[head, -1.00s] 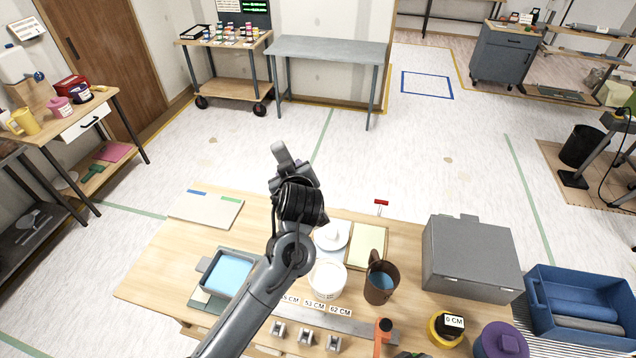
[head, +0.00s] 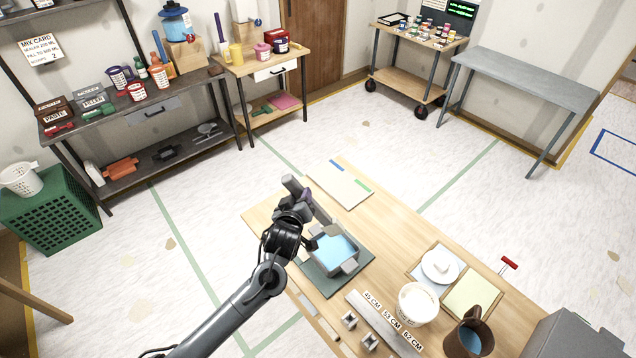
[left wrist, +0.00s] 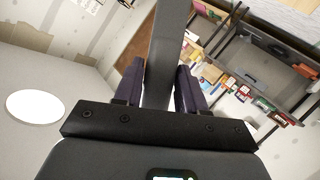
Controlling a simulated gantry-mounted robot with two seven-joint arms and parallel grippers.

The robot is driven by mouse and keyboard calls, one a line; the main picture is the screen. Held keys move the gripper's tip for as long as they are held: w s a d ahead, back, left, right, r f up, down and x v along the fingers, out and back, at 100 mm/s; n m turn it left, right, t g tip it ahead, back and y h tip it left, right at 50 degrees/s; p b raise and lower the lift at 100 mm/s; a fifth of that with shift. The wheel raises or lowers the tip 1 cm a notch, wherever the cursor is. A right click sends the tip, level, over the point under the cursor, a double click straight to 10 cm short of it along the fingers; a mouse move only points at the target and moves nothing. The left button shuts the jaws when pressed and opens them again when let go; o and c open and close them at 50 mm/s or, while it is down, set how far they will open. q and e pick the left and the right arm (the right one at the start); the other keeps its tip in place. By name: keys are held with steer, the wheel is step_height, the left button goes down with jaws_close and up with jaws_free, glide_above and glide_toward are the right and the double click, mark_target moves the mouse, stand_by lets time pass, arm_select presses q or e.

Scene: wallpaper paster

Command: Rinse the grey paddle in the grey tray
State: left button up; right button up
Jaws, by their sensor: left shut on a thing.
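My left gripper (head: 304,194) is shut on the grey paddle (head: 292,185), raised above the table's left part. In the left wrist view the paddle (left wrist: 166,60) is a long grey bar between the two purple fingers (left wrist: 160,88). The paddle's far end is out of that view. The grey tray (head: 352,266) holds blue water and sits on a dark mat on the wooden table. The gripper and paddle appear just up and left of the tray, apart from the water. My wrist covers part of the tray's left side. My right gripper is not in view.
A pale board (head: 338,184) lies beyond the tray. A marked ruler strip (head: 384,324), a white tub (head: 416,304), a brown jug (head: 468,334) and a white plate (head: 440,268) are to the right. Shelves (head: 150,110) stand far left. Open floor lies left of the table.

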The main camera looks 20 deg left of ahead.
arm_select(q)
step_height(320, 180, down, 9)
steer(key=b, duration=0.6)
steer(key=shift+s+b, duration=0.2)
steer(key=shift+b, duration=0.2)
steer(key=shift+f, duration=0.1)
steer(key=shift+f, duration=0.15)
step_height(320, 180, down, 3)
steer(key=shift+r, duration=0.15)
stand_by(0.9)
stand_by(0.4)
stand_by(0.3)
